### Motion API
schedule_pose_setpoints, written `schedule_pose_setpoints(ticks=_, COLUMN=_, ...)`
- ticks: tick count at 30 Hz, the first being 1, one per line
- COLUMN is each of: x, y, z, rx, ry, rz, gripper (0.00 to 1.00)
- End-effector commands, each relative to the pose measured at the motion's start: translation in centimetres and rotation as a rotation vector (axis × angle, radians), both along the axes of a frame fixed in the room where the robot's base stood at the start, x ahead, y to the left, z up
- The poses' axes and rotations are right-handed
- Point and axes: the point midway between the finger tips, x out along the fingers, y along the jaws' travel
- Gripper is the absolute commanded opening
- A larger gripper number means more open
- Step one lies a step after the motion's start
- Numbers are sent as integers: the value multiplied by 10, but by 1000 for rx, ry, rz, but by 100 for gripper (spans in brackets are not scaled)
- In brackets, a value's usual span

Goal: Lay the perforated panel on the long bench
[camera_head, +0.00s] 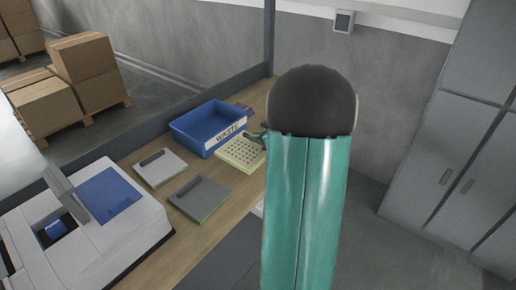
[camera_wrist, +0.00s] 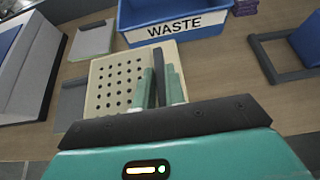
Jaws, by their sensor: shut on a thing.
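The perforated panel (camera_head: 238,154) is a pale, cream square with rows of holes; it also shows in the wrist view (camera_wrist: 112,82). A dark upright bar (camera_wrist: 159,77) stands at its right part. My gripper (camera_wrist: 161,84) has its two green fingers on either side of this bar, shut on it. In the head view my gripper (camera_head: 260,137) is mostly hidden behind my arm. The panel is over the wooden bench top (camera_head: 206,236), beside the blue bin. I cannot tell whether it touches the wood.
A blue WASTE bin (camera_head: 208,128) stands just behind the panel. A light panel (camera_head: 160,169) and a grey panel (camera_head: 201,198), each with a dark handle, lie nearby. A white machine (camera_head: 100,238) fills the bench's near left. Grey cabinets (camera_head: 455,160) stand right.

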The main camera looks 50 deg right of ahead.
Motion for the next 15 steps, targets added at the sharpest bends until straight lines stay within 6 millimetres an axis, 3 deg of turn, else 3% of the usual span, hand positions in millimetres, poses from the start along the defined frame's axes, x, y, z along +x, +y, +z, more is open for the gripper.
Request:
schedule_pose_setpoints(ticks=9, x=29, y=-36, z=-49, rx=2, ry=1, rz=0, gripper=0)
schedule_pose_setpoints(ticks=15, x=36, y=-44, z=-60, rx=0, ry=-1, rz=0, gripper=0)
